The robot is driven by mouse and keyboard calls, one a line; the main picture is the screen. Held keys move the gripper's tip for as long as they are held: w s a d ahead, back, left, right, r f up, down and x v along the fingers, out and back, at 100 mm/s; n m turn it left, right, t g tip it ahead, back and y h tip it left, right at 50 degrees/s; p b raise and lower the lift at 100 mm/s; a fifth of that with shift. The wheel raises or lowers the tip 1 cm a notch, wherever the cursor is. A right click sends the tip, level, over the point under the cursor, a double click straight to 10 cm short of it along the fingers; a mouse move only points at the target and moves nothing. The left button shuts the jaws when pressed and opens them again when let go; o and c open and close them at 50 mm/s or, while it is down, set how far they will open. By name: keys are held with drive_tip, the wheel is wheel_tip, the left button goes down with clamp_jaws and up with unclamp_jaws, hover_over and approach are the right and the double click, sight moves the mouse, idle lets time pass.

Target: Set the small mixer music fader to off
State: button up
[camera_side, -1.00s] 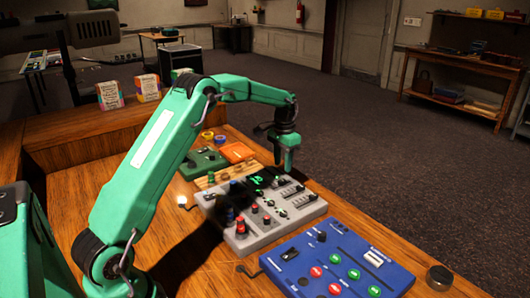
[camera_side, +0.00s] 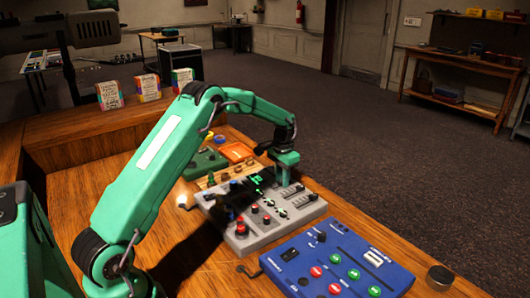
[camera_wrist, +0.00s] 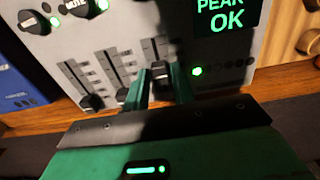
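The small grey mixer (camera_side: 240,240) lies on the wooden desk, with a bank of slide faders at its right end. In the wrist view, on the mixer panel (camera_wrist: 120,40), a dark fader cap (camera_wrist: 160,72) sits near the lower end of its slot, between my fingers. My gripper (camera_wrist: 160,80) straddles this cap with its fingers apart; a firm grip does not show. In the side view my gripper (camera_side: 287,178) is down at the fader bank and hides part of it. Two neighbouring fader caps (camera_wrist: 92,102) (camera_wrist: 122,95) sit left of my fingers. No fader label is readable.
A lit green display (camera_wrist: 225,15) reads "PEAK OK". A row of small lamps (camera_wrist: 197,71) lies right of my fingers. A blue control box (camera_side: 340,262) stands right of the mixer, a green box (camera_side: 205,162) and an orange item (camera_side: 237,152) behind it.

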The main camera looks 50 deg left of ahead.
sight(290, 182)
clamp_jaws()
drive_tip(key=shift+w, duration=0.1)
drive_tip(key=shift+w+r, duration=0.1)
drive_tip(key=shift+w, duration=1.6)
drive_tip(key=shift+o, duration=1.9)
unclamp_jaws()
